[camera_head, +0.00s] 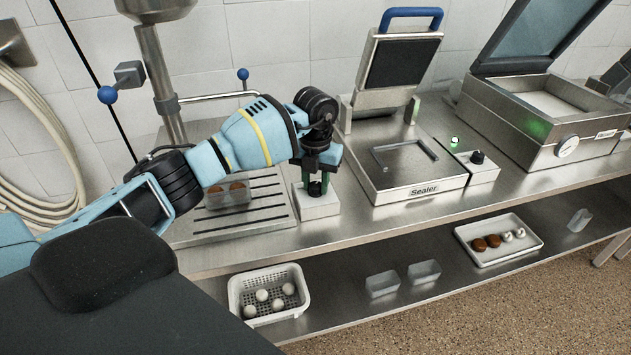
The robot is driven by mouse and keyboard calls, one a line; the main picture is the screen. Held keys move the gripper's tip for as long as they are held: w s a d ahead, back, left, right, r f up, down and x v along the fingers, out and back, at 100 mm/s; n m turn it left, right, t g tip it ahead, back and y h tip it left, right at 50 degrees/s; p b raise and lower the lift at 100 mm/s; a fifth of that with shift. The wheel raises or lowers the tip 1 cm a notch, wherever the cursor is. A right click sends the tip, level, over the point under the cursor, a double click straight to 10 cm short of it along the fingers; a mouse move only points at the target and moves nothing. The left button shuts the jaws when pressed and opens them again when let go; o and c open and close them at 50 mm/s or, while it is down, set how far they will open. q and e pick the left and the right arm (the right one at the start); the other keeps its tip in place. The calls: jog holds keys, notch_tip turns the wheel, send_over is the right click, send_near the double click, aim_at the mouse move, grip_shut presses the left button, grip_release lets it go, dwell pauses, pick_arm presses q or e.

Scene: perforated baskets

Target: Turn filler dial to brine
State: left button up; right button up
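The filler (165,80) is a steel hopper and column with blue-knobbed levers at the back left. Its control box (318,207), a small pale block, sits to the right of the slotted drip tray. A dark dial (316,188) shows on top of the box. My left gripper (316,184) points down over this box, with its fingertips at the dial. Whether the fingers press on the dial or stand a little apart from it cannot be made out. The gripper hides most of the dial, and its setting and any labels cannot be read. My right gripper is out of view.
A clear container (229,200) with brown items stands on the drip tray (245,227). A sealer (420,187) with its lid raised is to the right, then a second open-lidded machine (535,150). The lower shelf holds a perforated basket (303,301) and a white tray (497,261).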

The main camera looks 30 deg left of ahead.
pick_arm(q)
jog(key=shift+c, duration=0.6)
jog(key=shift+m, duration=1.4)
jog(key=m, duration=0.2)
jog(key=shift+m, duration=0.3)
jog(key=m, duration=0.3)
jog(key=shift+m+b, duration=0.35)
jog(key=shift+m, duration=0.05)
jog(key=m, duration=0.5)
jog(key=shift+f+b, duration=0.1)
jog(key=shift+b, duration=0.25)
jog(key=shift+m, duration=1.8)
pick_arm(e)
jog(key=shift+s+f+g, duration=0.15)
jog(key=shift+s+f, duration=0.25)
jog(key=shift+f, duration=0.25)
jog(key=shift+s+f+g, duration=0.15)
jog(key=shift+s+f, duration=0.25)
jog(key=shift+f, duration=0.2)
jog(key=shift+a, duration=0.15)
